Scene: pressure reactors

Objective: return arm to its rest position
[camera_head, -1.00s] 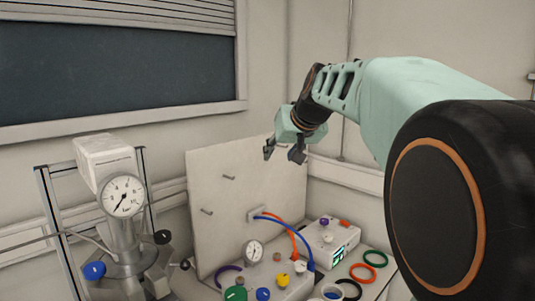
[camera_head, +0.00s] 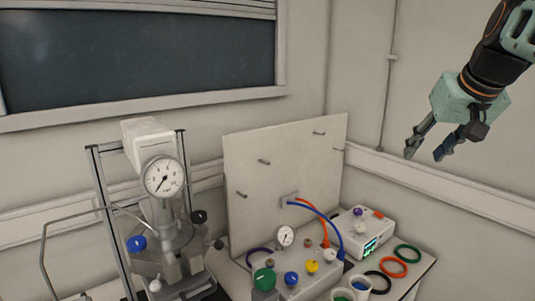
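My gripper (camera_head: 427,148) is in the upper right of the head view, in the air to the right of the white upright panel (camera_head: 290,180). Its two dark fingers point down and to the left, with a gap between them. It is open and nothing shows between the fingers. My arm comes in from the top right corner, and most of it is out of view.
A pressure reactor with a round gauge (camera_head: 163,177) stands at the left. A valve box (camera_head: 310,285) with coloured knobs, a white device (camera_head: 375,232) and coloured rings (camera_head: 393,267) lie below my gripper. The air around the gripper is clear.

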